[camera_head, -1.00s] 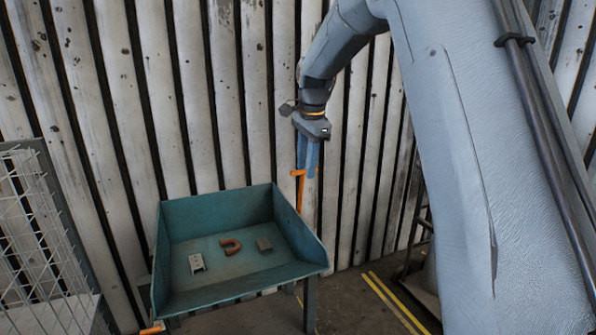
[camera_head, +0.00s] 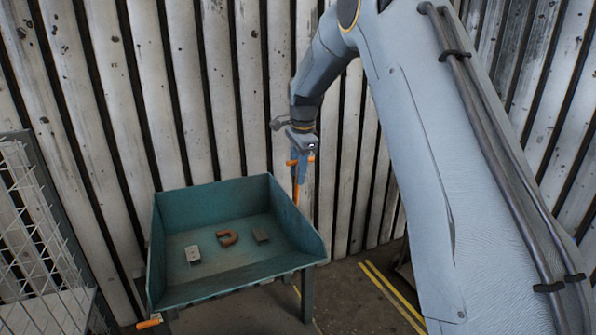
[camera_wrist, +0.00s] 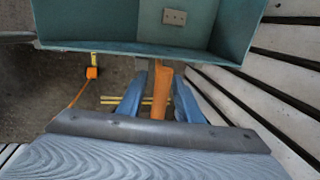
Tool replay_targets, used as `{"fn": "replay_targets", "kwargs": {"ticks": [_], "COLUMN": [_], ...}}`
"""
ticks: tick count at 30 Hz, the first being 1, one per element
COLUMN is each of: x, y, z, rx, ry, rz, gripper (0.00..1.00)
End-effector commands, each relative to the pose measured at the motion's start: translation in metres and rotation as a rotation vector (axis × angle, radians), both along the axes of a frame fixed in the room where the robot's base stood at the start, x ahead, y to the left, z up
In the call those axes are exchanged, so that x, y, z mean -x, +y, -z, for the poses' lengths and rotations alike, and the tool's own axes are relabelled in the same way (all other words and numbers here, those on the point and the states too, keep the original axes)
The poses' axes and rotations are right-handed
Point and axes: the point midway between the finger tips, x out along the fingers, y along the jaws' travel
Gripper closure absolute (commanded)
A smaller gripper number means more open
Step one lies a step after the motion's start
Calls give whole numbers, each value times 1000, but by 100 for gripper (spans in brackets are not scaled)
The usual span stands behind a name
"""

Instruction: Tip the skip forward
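The skip (camera_head: 215,200) is a teal, open-topped tray on legs, standing level. A plate (camera_head: 193,254), a red-brown U-shaped piece (camera_head: 228,238) and a dark block (camera_head: 261,235) lie in it. An orange lever (camera_wrist: 162,88) rises by its right rear side, with a crossbar showing in the head view (camera_head: 310,159). My gripper (camera_head: 298,176) points down at the lever. In the wrist view my blue fingers (camera_wrist: 158,98) stand apart on either side of the lever, with gaps visible. The skip's rim (camera_wrist: 100,45) lies just beyond them.
A corrugated wall (camera_head: 225,100) stands close behind the skip and my gripper. A wire mesh cage (camera_head: 40,245) is at the left. Another orange handle (camera_head: 148,323) shows at the skip's front left. Yellow lines (camera_head: 395,297) mark the floor at the right.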

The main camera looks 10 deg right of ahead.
Motion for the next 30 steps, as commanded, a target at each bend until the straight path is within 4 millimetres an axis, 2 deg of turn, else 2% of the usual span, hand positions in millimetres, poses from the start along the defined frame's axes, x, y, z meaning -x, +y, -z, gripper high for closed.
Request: {"fn": "replay_targets", "kwargs": {"ticks": [10, 15, 16, 25, 30], "x": [-1, -1, -1, -1, 0], "y": [-1, -1, -1, 1, 12], "z": [5, 4, 4, 4, 5], "rx": [0, 0, 0, -1, -5], "ry": [-1, 0, 0, -6, -29], "rz": [1, 1, 1, -1, -17], "gripper": [69, 98, 100, 100, 100]}}
